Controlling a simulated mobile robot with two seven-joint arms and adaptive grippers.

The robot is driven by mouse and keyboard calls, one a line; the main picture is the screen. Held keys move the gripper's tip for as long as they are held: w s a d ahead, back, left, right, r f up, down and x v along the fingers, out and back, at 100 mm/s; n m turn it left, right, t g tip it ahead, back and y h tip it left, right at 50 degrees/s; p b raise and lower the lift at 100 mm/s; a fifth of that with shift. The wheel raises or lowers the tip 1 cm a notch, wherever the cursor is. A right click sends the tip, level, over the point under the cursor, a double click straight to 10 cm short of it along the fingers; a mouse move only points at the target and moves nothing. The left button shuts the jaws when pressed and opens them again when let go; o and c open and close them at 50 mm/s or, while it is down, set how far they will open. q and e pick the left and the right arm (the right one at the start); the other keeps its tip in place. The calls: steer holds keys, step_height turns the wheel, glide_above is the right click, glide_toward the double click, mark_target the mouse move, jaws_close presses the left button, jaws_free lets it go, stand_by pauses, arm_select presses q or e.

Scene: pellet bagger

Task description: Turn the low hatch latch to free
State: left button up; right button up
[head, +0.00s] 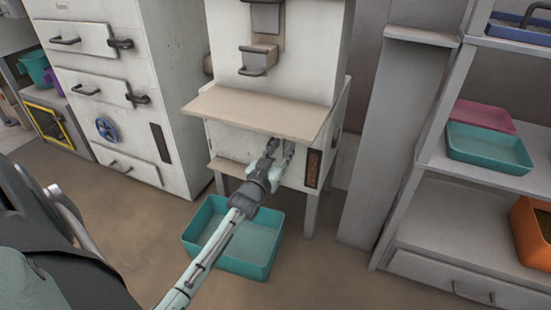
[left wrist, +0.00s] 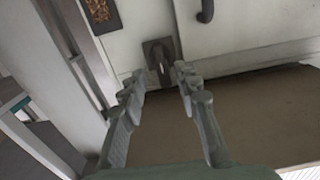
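The low hatch latch is a dark square plate with a small upright lever (left wrist: 160,58) on the pale machine front in the left wrist view. In the head view my arm and gripper hide it. My left gripper (head: 280,148) reaches under the machine's ledge to the low front. In the left wrist view its two fingers (left wrist: 159,73) are apart, one on each side of the lever, with visible gaps. Whether the tips reach past the lever I cannot tell. A dark curved handle (left wrist: 206,11) is on the panel beside the latch. My right gripper is not in view.
The ledge (head: 262,112) juts out above my left gripper. A teal bin (head: 262,262) stands on the floor below my forearm. A speckled window strip (head: 313,168) is right of the gripper. Cabinets (head: 120,80) stand left, and shelving (head: 460,215) with trays stands right.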

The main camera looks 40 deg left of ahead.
arm_select(q)
steer(key=v, duration=0.6)
steer(key=shift+s, duration=0.15)
